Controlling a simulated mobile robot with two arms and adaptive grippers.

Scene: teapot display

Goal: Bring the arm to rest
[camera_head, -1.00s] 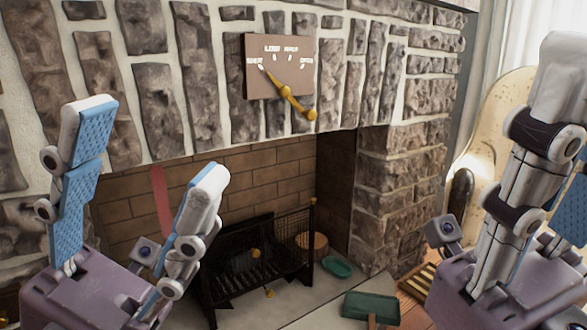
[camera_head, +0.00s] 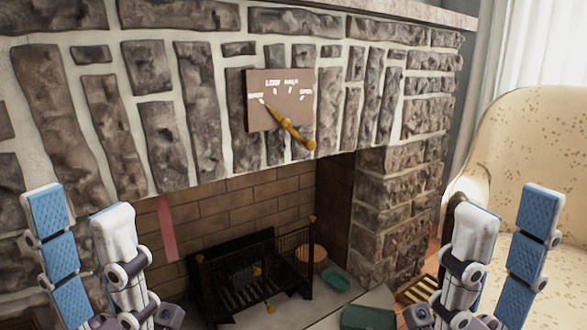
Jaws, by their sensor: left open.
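My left gripper (camera_head: 82,205) is at the lower left of the head view. Its blue-padded fingers point up and stand apart, with nothing between them. My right gripper (camera_head: 508,205) is at the lower right, in front of the armchair. Its fingers also point up, apart and empty. Both grippers are well clear of the brass lever (camera_head: 288,125), which slants across a brown dial plate (camera_head: 262,88) on the stone wall. The upper end of the lever is near the left marking. Most of both arms is out of view.
A stone fireplace (camera_head: 200,130) fills the middle, with a black metal grate (camera_head: 235,275) inside it. Green trays (camera_head: 368,318) and a round wooden piece (camera_head: 310,256) are near the hearth. A patterned armchair (camera_head: 530,130) stands at the right. The space between the grippers is free.

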